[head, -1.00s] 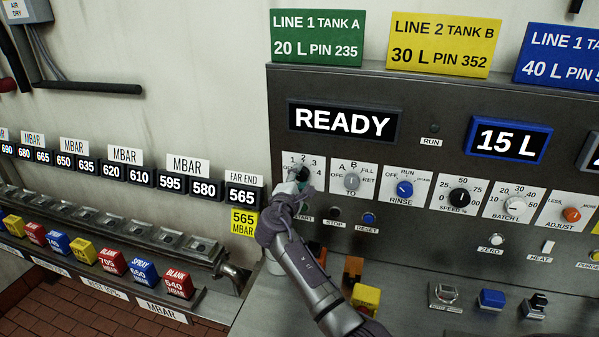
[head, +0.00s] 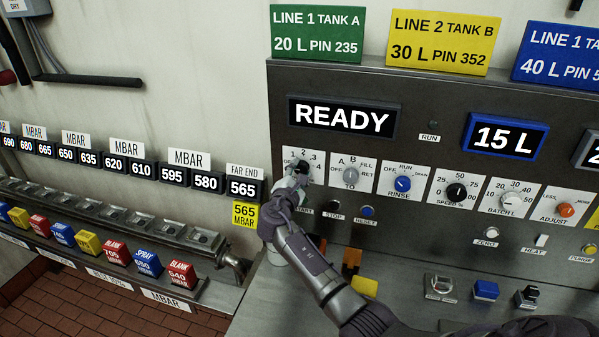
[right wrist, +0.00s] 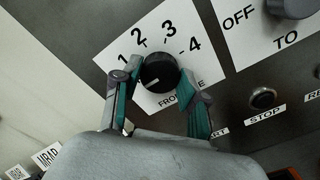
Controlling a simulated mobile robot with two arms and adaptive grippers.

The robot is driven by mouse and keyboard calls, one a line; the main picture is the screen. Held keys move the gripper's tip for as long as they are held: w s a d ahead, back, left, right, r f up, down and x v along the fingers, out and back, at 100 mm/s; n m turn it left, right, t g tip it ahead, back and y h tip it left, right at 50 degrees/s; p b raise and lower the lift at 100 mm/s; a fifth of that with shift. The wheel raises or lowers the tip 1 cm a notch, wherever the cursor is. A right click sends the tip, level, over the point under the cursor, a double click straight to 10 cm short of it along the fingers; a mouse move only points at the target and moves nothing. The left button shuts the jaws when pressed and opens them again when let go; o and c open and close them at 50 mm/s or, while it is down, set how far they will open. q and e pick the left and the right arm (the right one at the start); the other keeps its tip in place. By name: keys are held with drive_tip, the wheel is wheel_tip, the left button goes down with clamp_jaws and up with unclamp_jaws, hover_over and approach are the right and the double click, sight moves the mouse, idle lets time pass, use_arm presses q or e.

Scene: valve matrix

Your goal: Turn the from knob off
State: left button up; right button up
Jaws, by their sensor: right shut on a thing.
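The from knob is a round black knob (right wrist: 160,72) on a white plate marked 1, 2, 3, 4. In the right wrist view its pale pointer mark points to the lower left, away from the numbers. The lettering below it is partly hidden. My right gripper (right wrist: 157,82) has its teal-edged fingers on either side of the knob and is shut on it. In the head view, the right gripper (head: 297,177) covers the lower part of the plate, and the top of the black from knob (head: 303,165) shows just above it. My left gripper is not in view.
The grey TO knob (head: 351,175) sits close to the right, then the blue RINSE knob (head: 403,184). STOP (head: 333,207) and RESET (head: 367,211) buttons lie below. A READY display (head: 342,118) is above. Coloured blocks stand on the left rail.

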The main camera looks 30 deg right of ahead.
drive_tip(key=o, duration=1.1)
drive_tip(key=shift+o, duration=0.2)
drive_tip(key=shift+s+a, duration=0.15)
drive_tip(key=shift+a, duration=0.05)
drive_tip(key=v, duration=1.1)
drive_tip(key=shift+s, duration=0.15)
drive_tip(key=shift+a, duration=0.15)
